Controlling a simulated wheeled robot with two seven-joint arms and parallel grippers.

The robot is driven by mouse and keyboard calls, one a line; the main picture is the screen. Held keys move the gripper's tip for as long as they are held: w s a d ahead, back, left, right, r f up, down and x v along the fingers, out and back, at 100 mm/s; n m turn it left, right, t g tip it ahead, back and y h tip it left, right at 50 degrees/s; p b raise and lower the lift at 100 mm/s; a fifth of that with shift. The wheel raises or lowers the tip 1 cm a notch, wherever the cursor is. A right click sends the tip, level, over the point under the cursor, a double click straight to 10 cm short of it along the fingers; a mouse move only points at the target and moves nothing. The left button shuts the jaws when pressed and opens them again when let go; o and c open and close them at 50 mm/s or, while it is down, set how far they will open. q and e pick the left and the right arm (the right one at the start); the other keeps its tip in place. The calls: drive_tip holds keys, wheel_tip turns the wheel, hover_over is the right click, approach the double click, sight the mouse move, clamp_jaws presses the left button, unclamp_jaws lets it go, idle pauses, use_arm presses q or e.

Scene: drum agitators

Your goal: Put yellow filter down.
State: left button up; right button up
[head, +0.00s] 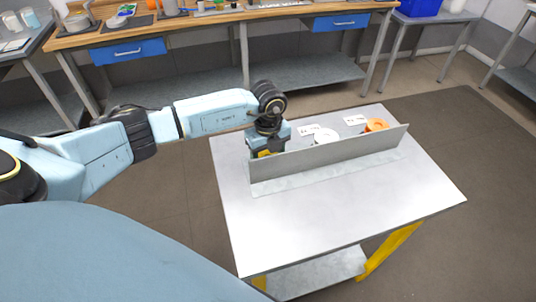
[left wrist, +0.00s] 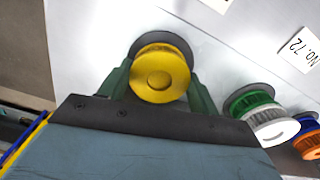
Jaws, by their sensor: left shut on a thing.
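The yellow filter (left wrist: 160,73) is round, with a raised centre, and sits between the two green fingers of my left gripper (left wrist: 158,84). A dark disc shows behind it; I cannot tell whether they touch. In the head view, my left gripper (head: 266,148) points down at the left end of the table, behind an upright metal plate (head: 330,152). Only a bit of yellow shows there, and the plate hides the fingertips. My right gripper is not in view.
A white filter (head: 326,136) and an orange filter (head: 376,125) stand to the right behind the plate, with label cards (head: 355,119) beyond them. The front of the grey table (head: 330,215) is clear. A wooden workbench (head: 200,25) stands behind.

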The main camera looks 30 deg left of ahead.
use_arm(q)
drive_tip(key=shift+f, duration=0.1)
drive_tip(key=o, duration=1)
wheel_tip(320, 180, up, 12)
drive_tip(key=shift+r, duration=0.2)
